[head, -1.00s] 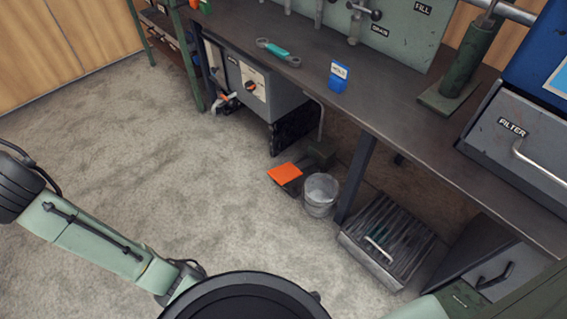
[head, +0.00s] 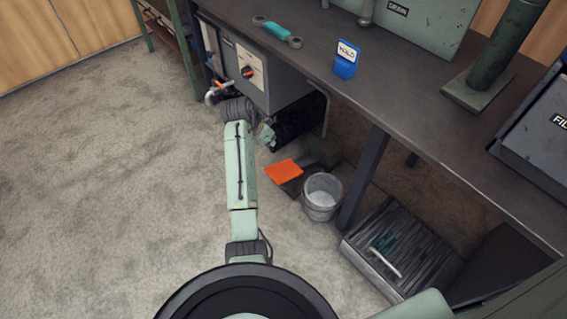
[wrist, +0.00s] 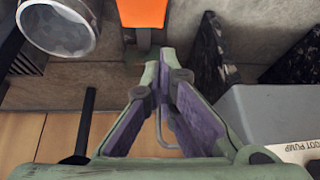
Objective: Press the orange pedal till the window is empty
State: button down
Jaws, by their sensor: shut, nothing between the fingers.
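The orange pedal (head: 284,172) sits low on the floor under the bench, left of a bucket, in the head view. In the wrist view the orange pedal (wrist: 142,12) is at the top edge, partly cut off, beyond my fingertips. My gripper (wrist: 159,60) is shut and empty, its tips apart from the pedal in the picture. A grey box (head: 262,78) with an orange-red knob hangs under the bench; in the wrist view the grey box (wrist: 265,112) carries a label reading "FOOT PUMP". I cannot make out the window or its level.
A slatted metal tray (head: 385,255) and a bench leg (head: 363,175) are further right. Floor at left is clear.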

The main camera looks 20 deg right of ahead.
notch_tip(320, 180, down, 2)
jog(key=s+d+f+g, duration=0.1)
jog(key=s+d, duration=0.1)
jog(key=b, duration=0.3)
send_over(288, 169)
jog(key=a, duration=0.1)
jog(key=shift+m, duration=0.3)
jog(key=f, duration=0.8)
jog(key=shift+s, duration=0.25)
jog(key=shift+s+a+f, duration=0.1)
jog(key=shift+a+f, duration=0.1)
jog(key=shift+f, duration=0.4)
jog(key=shift+a+f, duration=0.15)
jog(key=shift+f, duration=0.4)
jog(key=shift+s+a+f, duration=0.1)
jog(key=shift+a+f, duration=0.2)
jog(key=shift+f, duration=0.4)
